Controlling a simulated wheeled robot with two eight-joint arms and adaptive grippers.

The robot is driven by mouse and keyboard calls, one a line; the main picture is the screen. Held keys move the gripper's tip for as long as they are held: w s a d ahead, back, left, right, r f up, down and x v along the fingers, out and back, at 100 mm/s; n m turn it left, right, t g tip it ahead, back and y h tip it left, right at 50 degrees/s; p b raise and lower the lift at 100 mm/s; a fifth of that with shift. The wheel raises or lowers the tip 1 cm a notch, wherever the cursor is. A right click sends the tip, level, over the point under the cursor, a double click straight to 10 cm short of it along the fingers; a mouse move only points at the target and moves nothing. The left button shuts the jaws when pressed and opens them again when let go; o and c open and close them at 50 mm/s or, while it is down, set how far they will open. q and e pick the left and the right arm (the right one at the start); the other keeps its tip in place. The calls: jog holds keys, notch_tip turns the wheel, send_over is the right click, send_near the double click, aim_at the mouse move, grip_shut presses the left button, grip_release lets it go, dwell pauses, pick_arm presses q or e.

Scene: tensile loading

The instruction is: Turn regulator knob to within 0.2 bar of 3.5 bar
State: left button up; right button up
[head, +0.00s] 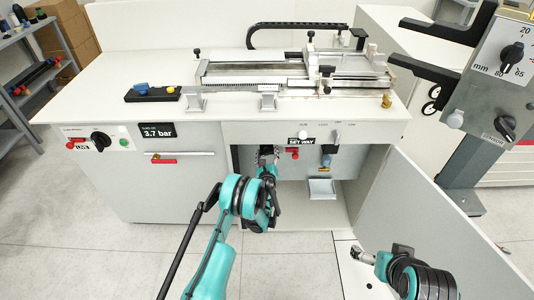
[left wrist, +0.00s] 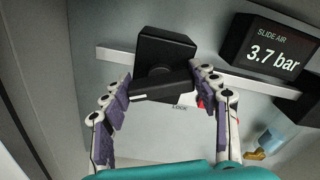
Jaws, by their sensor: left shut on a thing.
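The black regulator knob (left wrist: 162,85) is in the left wrist view, with a bar-shaped grip and a white mark near its left end. My left gripper (left wrist: 162,92) is shut on this bar, one purple-padded finger at each end. In the head view my left gripper (head: 268,155) reaches into the open cabinet bay and the knob cannot be made out. The slide air display (left wrist: 272,52) reads 3.7 bar; a display on the cabinet front (head: 157,130) also reads 3.7 bar. My right gripper (head: 368,256) is low at the right, away from the knob.
The cabinet door (head: 405,205) stands open on the right. Inside the bay are a red handle (head: 292,153), a blue-and-brass fitting (head: 326,158) and a small grey tray (head: 321,188). A grey horizontal rail (left wrist: 250,82) runs behind the knob.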

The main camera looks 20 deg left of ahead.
dwell(0.3)
pick_arm(q)
jog(key=o, duration=1.2)
jog(key=shift+c, duration=0.2)
